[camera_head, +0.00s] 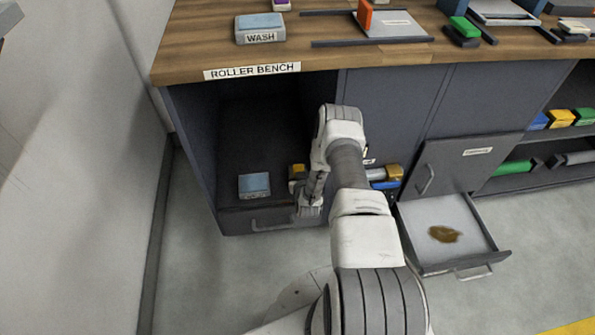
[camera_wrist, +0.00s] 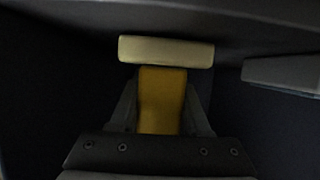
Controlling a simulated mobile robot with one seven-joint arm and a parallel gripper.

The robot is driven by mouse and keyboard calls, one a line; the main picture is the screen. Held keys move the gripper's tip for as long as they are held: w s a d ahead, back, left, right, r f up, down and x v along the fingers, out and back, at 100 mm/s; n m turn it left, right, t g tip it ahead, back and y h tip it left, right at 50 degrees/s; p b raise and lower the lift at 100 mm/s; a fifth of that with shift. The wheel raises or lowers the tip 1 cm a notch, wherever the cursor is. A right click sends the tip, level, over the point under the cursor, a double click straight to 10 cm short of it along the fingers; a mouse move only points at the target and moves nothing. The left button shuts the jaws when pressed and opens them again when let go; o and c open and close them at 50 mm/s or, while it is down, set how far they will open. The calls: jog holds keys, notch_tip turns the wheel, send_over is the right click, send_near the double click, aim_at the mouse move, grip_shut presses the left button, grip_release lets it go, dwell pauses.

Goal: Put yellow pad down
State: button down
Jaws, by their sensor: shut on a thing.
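The yellow pad (camera_head: 297,170) is at my gripper (camera_head: 296,183), inside the dark open cupboard compartment under the bench, partly hidden by my arm. In the wrist view the yellow part (camera_wrist: 162,98) sits between the two fingers of my gripper (camera_wrist: 161,112), which is shut on it. A pale cream block (camera_wrist: 166,50) lies across its far end; I cannot tell whether it is part of the pad. The wrist view is dark, and I cannot tell whether the pad touches the compartment floor.
A blue-topped pad (camera_head: 254,185) lies left of my gripper in the compartment (camera_head: 232,150). The roller bench (camera_head: 190,48) is above, with a WASH pad (camera_head: 260,28) on it. An open drawer (camera_head: 420,225) with a brown stain (camera_head: 445,234) juts out at right.

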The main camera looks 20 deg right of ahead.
jog(key=shift+f, duration=0.1)
jog(key=shift+c, duration=1.8)
grip_release()
jog(key=p+v, duration=0.4)
jog(key=v, duration=0.8)
jog(key=shift+p, duration=0.3)
